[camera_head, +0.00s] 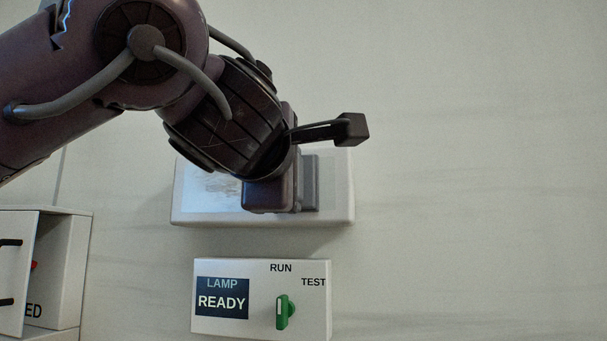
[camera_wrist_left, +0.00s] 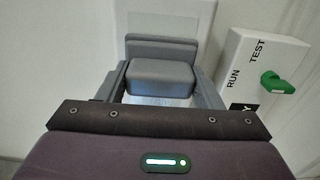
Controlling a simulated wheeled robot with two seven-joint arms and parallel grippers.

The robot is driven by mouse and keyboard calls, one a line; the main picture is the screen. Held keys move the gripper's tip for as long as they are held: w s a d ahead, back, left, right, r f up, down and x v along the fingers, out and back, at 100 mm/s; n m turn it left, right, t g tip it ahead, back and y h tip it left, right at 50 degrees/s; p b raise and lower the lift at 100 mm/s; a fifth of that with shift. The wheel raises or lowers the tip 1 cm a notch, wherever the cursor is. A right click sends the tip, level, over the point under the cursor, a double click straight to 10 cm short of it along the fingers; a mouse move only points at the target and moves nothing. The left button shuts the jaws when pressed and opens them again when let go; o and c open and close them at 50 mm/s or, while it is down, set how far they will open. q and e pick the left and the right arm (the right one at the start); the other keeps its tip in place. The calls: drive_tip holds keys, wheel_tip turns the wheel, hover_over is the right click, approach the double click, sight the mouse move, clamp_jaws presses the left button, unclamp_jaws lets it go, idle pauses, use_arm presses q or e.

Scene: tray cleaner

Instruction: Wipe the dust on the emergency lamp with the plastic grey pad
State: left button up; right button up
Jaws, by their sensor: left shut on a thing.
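The emergency lamp (camera_head: 344,190) is a white box on the wall, with dusty pale smears on the left of its face (camera_head: 204,190). My left gripper (camera_wrist_left: 163,88) is shut on the grey pad's block-shaped handle. The grey pad (camera_head: 311,183) is at the lamp's face, right of the smears, and partly hidden behind my gripper in the head view. In the left wrist view the pad's flat plate (camera_wrist_left: 160,48) lies against or very close to the lamp; contact is hard to tell. My right gripper is not in view.
Below the lamp is a white control box (camera_head: 262,300) with a "LAMP READY" display, RUN and TEST labels and a green knob (camera_head: 285,312). An open white cabinet (camera_head: 62,265) stands at the lower left. The wall to the right is clear.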

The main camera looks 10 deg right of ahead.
use_arm(q)
drive_tip(key=shift+a, duration=0.1)
drive_tip(key=shift+w+a, duration=1.1)
drive_tip(key=shift+a, duration=1.5)
drive_tip(key=shift+w+a, duration=1.1)
drive_tip(key=shift+a, duration=1.5)
drive_tip(key=shift+w+a, duration=1.1)
drive_tip(key=shift+a, duration=1.5)
drive_tip(key=shift+w+a, duration=0.3)
drive_tip(key=shift+a, duration=0.45)
drive_tip(key=shift+s+d, duration=0.1)
drive_tip(key=shift+s, duration=0.05)
